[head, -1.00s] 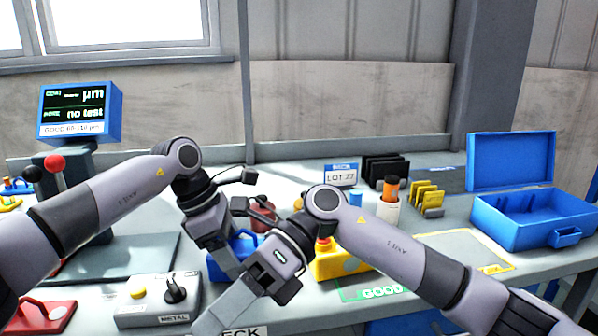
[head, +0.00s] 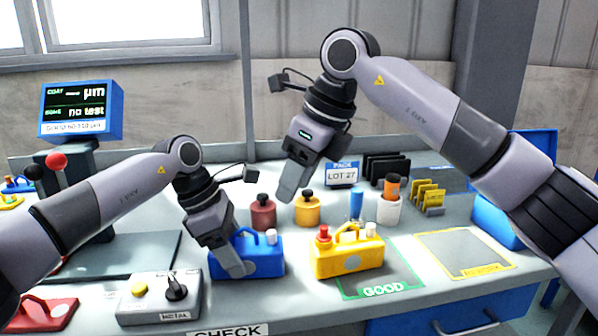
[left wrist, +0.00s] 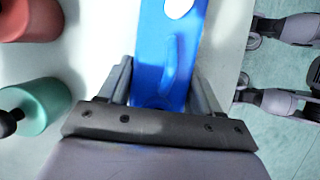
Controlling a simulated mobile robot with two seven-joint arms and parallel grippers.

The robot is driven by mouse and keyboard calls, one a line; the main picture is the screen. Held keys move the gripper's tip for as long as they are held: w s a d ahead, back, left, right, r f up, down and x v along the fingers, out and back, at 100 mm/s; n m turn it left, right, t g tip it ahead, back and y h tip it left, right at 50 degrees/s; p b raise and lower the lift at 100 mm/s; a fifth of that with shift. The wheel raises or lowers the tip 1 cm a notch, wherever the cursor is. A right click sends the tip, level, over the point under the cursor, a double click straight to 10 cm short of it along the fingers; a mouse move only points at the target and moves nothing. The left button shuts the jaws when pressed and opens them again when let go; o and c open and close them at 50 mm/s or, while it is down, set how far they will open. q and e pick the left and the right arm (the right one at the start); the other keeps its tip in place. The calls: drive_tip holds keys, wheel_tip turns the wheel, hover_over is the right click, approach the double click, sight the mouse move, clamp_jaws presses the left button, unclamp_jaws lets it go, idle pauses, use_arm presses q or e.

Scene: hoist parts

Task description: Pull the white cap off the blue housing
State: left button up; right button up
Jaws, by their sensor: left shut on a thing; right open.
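The blue housing (head: 262,265) stands on the bench near its front edge, with a blue handle on top. The white cap (head: 271,236) sits on the right end of its top. My left gripper (head: 238,268) is shut on the left end of the housing. In the left wrist view the fingers lie on both sides of the blue housing (left wrist: 165,60), and the white cap (left wrist: 178,8) is cut by the top edge. My right gripper (head: 287,192) is open and empty, raised above the bench behind the housing.
A yellow housing (head: 350,262) with a red and a white cap stands to the right. Red (head: 263,214) and yellow (head: 308,210) knobbed pots stand behind. A switch box (head: 158,298) is at left. The yellow-framed mat (head: 465,254) is bare.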

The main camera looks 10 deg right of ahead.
sight(273, 232)
drive_tip(key=x, duration=1)
drive_tip(key=shift+a+f, duration=0.15)
drive_tip(key=shift+f, duration=0.1)
clamp_jaws()
